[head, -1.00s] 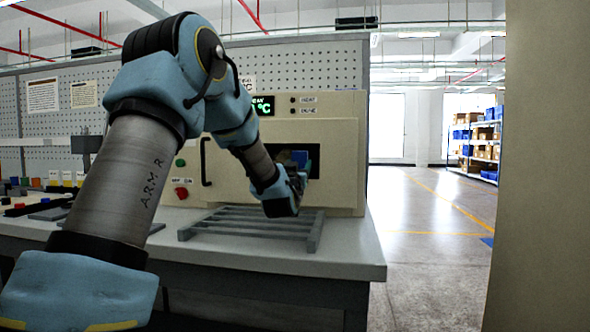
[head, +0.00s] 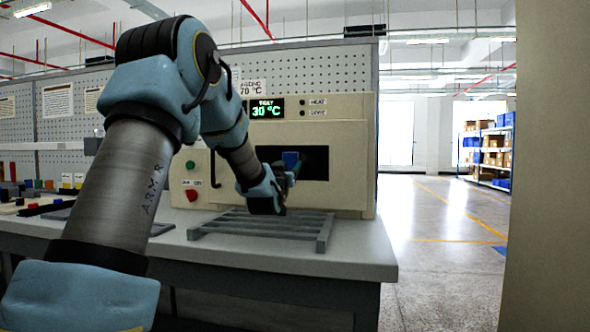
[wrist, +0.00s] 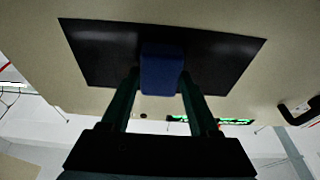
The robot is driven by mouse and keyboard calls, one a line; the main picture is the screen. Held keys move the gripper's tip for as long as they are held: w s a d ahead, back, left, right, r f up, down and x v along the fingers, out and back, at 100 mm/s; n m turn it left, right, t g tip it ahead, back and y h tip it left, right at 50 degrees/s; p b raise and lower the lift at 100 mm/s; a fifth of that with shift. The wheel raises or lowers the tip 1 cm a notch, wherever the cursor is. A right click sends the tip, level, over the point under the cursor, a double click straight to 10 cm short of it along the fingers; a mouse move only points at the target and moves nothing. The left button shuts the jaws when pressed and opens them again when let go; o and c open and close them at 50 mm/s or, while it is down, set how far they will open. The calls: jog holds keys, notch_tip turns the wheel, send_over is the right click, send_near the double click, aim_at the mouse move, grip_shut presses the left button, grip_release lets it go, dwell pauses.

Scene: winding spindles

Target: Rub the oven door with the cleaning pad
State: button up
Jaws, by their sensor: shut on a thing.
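The oven (head: 352,150) is a cream box on the bench with a lit green display reading 30 °C. Its door (head: 318,197) is upright and has a dark window (head: 316,160). My gripper (head: 285,172) is in front of the door and shut on the blue cleaning pad (head: 291,156). In the wrist view the pad (wrist: 162,72) sits between both fingertips, over the lower middle of the dark window (wrist: 105,55). I cannot tell whether the pad touches the door. The door handle (wrist: 298,112) shows at the right of the wrist view.
A grey slatted rack (head: 262,229) lies on the bench (head: 345,262) in front of the oven, below my gripper. Green (head: 190,165) and red (head: 192,195) buttons are left of the door. A pale vertical surface (head: 555,170) fills the right edge.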

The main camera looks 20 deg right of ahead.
jog(key=shift+r+b, duration=0.1)
jog(key=shift+b, duration=0.95)
jog(key=shift+s+d+r+b, duration=0.1)
jog(key=shift+s+d+b, duration=0.3)
jog(key=shift+d, duration=0.45)
jog(key=shift+s+d+f+b, duration=0.1)
jog(key=shift+s+d+b, duration=0.1)
jog(key=shift+s+d, duration=0.5)
jog(key=shift+s+d+r+b, duration=0.1)
jog(key=shift+s+d+b, duration=0.2)
jog(key=shift+d, duration=0.7)
jog(key=shift+b, duration=0.35)
jog(key=shift+a, duration=0.1)
jog(key=shift+w+a+b, duration=0.35)
jog(key=shift+w+a, duration=0.2)
jog(key=shift+a, duration=0.3)
jog(key=shift+w+a+b, duration=0.35)
jog(key=shift+w+a, duration=0.15)
jog(key=shift+a, duration=0.35)
jog(key=a, duration=0.1)
jog(key=w+a, duration=0.1)
jog(key=w+a+b, duration=0.1)
jog(key=shift+a, duration=0.3)
